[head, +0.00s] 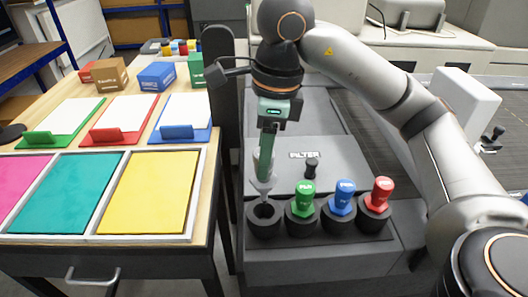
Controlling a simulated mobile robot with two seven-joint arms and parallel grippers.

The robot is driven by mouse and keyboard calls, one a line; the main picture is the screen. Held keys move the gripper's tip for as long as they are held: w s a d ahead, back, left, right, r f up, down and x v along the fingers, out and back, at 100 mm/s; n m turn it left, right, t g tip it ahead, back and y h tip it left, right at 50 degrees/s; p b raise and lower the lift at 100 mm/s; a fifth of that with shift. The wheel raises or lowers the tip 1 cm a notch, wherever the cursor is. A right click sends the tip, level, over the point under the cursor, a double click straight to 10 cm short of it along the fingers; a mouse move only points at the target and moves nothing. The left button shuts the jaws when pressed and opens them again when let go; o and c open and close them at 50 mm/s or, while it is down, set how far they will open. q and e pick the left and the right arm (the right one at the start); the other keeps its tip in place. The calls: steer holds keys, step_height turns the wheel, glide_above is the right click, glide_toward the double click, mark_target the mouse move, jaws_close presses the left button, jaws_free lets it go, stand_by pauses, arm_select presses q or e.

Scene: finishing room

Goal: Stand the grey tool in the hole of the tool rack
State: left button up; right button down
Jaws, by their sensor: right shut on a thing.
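My right gripper (266,160) points down and is shut on the grey tool (263,187). The tool hangs roughly upright, its upper part partly hidden by the fingers. Its lower end shows at the leftmost hole of the tool rack (330,236). This hole (264,211) looks empty; I cannot tell whether the tip is just above it or slightly behind it. The rack's other holes hold a green tool (304,197), a blue tool (342,196) and a red tool (380,192). My left gripper is not in view.
A small black knob (311,168) stands behind the rack on a grey machine top. To the left, a wooden table (217,140) bears coloured panels, paper trays and small boxes. A dark upright post (219,85) stands between table and machine.

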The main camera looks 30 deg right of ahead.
mark_target(264, 188)
stand_by(0.4)
steer(key=shift+f+b, duration=1.3)
steer(key=shift+f, duration=0.25)
steer(key=shift+f+b, duration=0.6)
steer(key=shift+b, duration=0.05)
steer(key=shift+f, duration=0.1)
steer(key=shift+f+b, duration=1.75)
steer(key=shift+f, duration=0.1)
steer(key=shift+c, duration=1.6)
jaws_free()
